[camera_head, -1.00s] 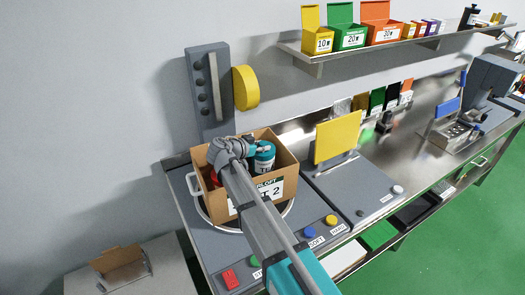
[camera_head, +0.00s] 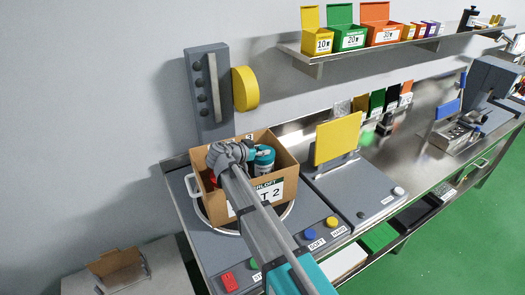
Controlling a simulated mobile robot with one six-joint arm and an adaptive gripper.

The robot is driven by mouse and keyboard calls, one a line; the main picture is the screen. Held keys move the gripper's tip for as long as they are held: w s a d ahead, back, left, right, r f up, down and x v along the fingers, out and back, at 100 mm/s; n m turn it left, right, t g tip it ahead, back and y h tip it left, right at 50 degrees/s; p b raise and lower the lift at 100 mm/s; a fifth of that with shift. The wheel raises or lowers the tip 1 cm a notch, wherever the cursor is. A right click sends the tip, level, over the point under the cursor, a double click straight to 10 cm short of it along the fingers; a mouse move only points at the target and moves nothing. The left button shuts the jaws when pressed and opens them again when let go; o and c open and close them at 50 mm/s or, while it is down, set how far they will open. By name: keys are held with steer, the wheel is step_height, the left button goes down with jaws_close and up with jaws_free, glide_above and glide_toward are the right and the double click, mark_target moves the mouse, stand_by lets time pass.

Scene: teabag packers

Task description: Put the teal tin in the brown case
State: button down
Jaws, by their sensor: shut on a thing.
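The brown case (camera_head: 288,163) is an open cardboard box with a white label on its front, on the grey bench top. My wrist hides the fingertips and much of the case's inside. Something red (camera_head: 212,180) shows at the case's left side.
A yellow upright panel (camera_head: 338,138) stands right of the case. A grey column with a yellow disc (camera_head: 246,88) rises behind it. Buttons (camera_head: 309,234) line the bench front. A shelf (camera_head: 390,50) with colourful boxes is above. A smaller carton (camera_head: 118,266) lies lower left.

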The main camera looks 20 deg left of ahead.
steer(key=shift+c, duration=1.9)
jaws_free()
steer(key=shift+r, duration=0.15)
steer(key=shift+r+p, duration=0.6)
steer(key=shift+p, duration=0.15)
steer(key=p+v, duration=0.2)
steer(key=v, duration=0.5)
steer(key=shift+s+p, duration=0.2)
steer(key=shift+p, duration=0.1)
steer(key=shift+a, duration=0.15)
